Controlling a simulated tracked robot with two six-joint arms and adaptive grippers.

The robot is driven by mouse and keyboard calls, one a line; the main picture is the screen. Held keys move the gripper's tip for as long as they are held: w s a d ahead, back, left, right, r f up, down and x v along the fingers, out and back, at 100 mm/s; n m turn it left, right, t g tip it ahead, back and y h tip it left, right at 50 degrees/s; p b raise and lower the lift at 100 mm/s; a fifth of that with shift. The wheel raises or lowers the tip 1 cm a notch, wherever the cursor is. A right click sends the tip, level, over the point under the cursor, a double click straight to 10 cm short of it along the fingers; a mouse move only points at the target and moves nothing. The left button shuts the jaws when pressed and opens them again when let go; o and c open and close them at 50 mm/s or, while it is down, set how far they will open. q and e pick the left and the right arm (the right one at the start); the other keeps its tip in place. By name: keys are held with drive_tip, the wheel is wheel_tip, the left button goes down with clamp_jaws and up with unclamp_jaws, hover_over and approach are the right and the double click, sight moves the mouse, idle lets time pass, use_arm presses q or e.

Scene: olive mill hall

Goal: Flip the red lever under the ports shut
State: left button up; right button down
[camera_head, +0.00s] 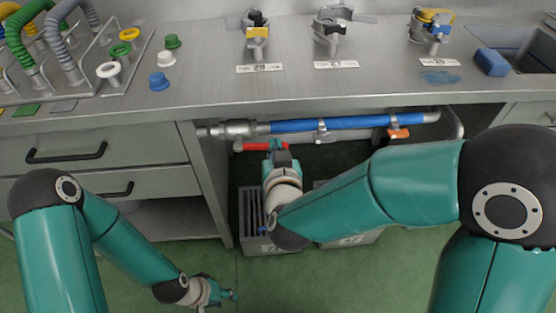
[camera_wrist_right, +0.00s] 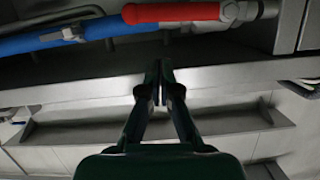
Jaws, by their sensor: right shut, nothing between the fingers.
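The red lever (camera_head: 252,147) lies roughly level beneath the counter, close to the pipe run and nearly parallel to it. It also shows at the top of the right wrist view (camera_wrist_right: 172,12), joined to a grey metal fitting. My right gripper (camera_head: 278,147) is shut and empty at the right end of the lever, partly covering it in the head view. In the wrist view its fingertips (camera_wrist_right: 158,70) show apart from the lever in the picture; I cannot tell whether they touch. My left gripper (camera_head: 229,295) hangs low over the green floor, its finger opening too small to tell.
A blue pipe (camera_head: 350,122) runs under the counter, with an orange handle (camera_head: 398,134) at its right. Numbered ports (camera_head: 257,32) stand on the countertop (camera_head: 200,85). Grey crates (camera_head: 250,215) sit below the pipe. Drawers (camera_head: 100,150) close off the left side.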

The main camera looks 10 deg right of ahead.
sight(261, 146)
use_arm(q)
drive_tip(key=shift+f+b, duration=0.45)
use_arm(e)
drive_tip(key=shift+w+a+f, duration=0.2)
drive_tip(key=shift+w+f, duration=1.5)
drive_tip(key=shift+f, duration=0.25)
use_arm(q)
drive_tip(key=shift+f, duration=0.15)
